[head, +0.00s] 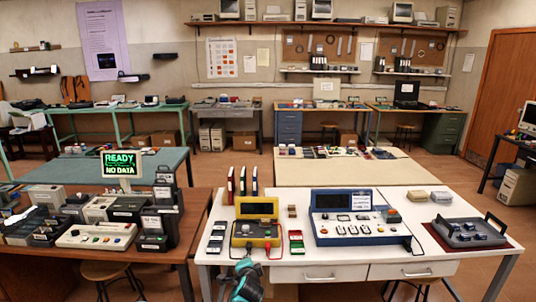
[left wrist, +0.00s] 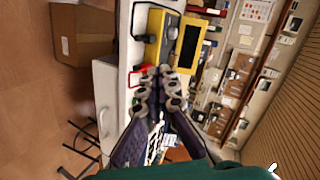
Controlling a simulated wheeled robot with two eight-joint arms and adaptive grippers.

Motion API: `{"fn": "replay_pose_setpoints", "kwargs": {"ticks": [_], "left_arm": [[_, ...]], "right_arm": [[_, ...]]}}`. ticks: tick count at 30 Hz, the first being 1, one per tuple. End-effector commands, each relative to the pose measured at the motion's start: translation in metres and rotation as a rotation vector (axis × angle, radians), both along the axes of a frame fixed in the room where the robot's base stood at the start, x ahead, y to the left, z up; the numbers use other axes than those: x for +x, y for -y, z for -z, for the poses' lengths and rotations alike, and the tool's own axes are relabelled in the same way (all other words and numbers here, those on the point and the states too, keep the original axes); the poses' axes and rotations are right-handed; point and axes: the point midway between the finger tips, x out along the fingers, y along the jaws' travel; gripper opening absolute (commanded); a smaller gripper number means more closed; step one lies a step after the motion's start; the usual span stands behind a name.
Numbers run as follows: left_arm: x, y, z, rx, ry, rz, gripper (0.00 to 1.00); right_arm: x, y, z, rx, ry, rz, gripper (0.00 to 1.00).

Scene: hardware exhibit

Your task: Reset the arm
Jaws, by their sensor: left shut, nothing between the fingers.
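My left gripper (left wrist: 162,78) is shut and empty, with its two fingertips close together in the left wrist view. In the head view the left gripper (head: 246,268) is at the bottom, low in front of the white table (head: 340,258) and below the yellow device (head: 255,234). The yellow device (left wrist: 172,40) also shows in the left wrist view, beyond the fingertips. My right gripper is in neither view.
A brown table (head: 150,255) at the left is crowded with devices. A stool (head: 108,272) stands below it. Open floor shows at the right (head: 515,272).

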Motion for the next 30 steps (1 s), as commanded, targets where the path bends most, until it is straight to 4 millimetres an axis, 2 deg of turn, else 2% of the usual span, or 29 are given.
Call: {"fn": "replay_pose_setpoints", "kwargs": {"ticks": [1,6,8,13,17,21,24,27,30], "left_arm": [[-0.017,-0.015,-0.017,-0.053,-0.022,-0.042,0.0],[-0.077,-0.053,-0.056,-0.245,-0.098,-0.179,0.0],[-0.102,-0.065,-0.066,-0.311,-0.123,-0.228,0.0],[-0.178,-0.091,-0.082,-0.498,-0.196,-0.364,0.0],[-0.24,-0.104,-0.082,-0.64,-0.251,-0.471,0.0],[-0.304,-0.11,-0.073,-0.784,-0.306,-0.58,0.0],[-0.34,-0.11,-0.063,-0.869,-0.34,-0.644,0.0],[-0.365,-0.108,-0.054,-0.932,-0.364,-0.691,0.0],[-0.378,-0.106,-0.048,-0.968,-0.38,-0.717,0.0]], "right_arm": [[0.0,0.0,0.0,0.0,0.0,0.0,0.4],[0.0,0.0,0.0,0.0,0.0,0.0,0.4],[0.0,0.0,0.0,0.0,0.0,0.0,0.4],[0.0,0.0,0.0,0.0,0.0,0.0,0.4],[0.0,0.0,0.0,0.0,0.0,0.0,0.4],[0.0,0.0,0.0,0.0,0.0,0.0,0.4],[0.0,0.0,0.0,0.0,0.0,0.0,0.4],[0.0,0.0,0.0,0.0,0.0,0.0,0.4],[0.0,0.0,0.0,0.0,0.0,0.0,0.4]]}}
